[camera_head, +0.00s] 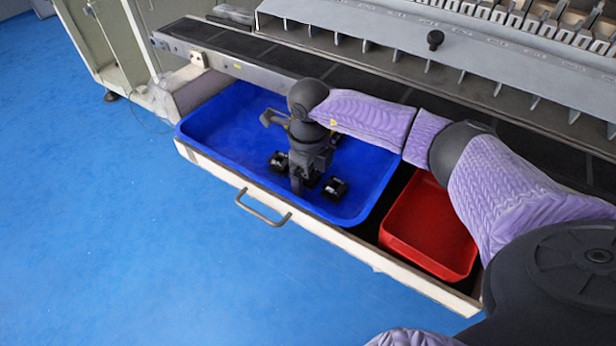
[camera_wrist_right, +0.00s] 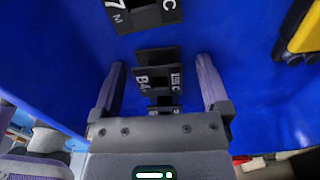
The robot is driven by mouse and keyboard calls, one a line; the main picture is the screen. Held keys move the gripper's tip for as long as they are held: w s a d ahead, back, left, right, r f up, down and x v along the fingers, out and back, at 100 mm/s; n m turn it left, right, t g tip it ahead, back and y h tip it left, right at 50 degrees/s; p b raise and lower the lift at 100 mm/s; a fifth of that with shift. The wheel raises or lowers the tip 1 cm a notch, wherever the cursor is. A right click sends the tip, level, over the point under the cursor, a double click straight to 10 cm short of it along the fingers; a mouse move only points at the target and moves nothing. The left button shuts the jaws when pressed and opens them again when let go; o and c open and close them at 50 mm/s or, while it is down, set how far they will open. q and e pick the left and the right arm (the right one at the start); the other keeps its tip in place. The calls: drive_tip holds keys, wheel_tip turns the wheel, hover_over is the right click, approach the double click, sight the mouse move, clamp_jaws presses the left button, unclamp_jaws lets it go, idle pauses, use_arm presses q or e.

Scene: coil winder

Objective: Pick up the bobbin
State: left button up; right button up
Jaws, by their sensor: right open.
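Several black bobbins lie in the blue tray, one left of my right gripper (camera_head: 297,186) in the head view (camera_head: 278,162) and one to its right (camera_head: 335,188). My right gripper points down into the tray. In the right wrist view the open gripper (camera_wrist_right: 160,66) has its two fingers on either side of a black bobbin (camera_wrist_right: 154,78) with white lettering. The fingers look apart from it. Another bobbin (camera_wrist_right: 143,14) lies beyond the fingertips. The gripper partly hides the bobbins beneath it in the head view. My left gripper is not in view.
The blue tray (camera_head: 222,130) sits in an open drawer with a front handle (camera_head: 263,208). A red tray (camera_head: 432,225) stands right of it. The machine's dark rail (camera_head: 250,47) runs behind. A yellow and black thing (camera_wrist_right: 304,35) shows at the wrist view's upper right.

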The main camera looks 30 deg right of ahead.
drive_tip(key=c, duration=0.6)
clamp_jaws()
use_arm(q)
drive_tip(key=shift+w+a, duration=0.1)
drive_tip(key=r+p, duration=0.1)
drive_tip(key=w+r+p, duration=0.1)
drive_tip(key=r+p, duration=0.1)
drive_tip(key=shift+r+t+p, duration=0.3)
use_arm(e)
wheel_tip(320, 180, up, 10)
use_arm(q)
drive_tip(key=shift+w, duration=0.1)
